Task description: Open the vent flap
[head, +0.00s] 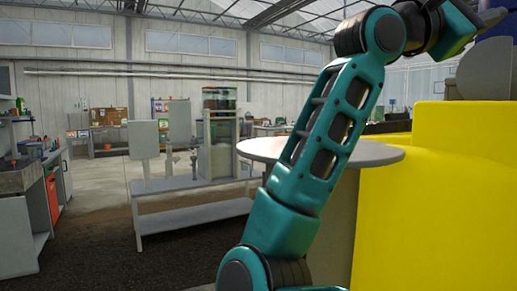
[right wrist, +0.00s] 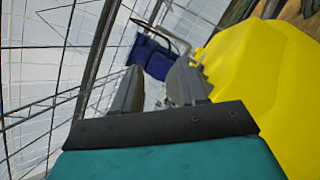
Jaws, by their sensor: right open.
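No vent flap can be picked out for sure. My right gripper (right wrist: 158,72) is open, with two grey fingers spread apart and nothing visible between them. Beyond its fingertips in the right wrist view is a dark blue box-like part (right wrist: 153,56) with a thin curved bar above it; I cannot tell whether this is the flap. In the head view a dark blue part (head: 497,24) shows at the top right edge, near the end of my raised teal arm. A grey rounded plate (head: 486,70) stands below it. My left gripper is not in view.
A large yellow body (head: 440,190) fills the right side; it also shows in the right wrist view (right wrist: 255,85). A round grey tabletop (head: 375,154) is behind my arm. A low grey bench (head: 195,212) stands mid-left.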

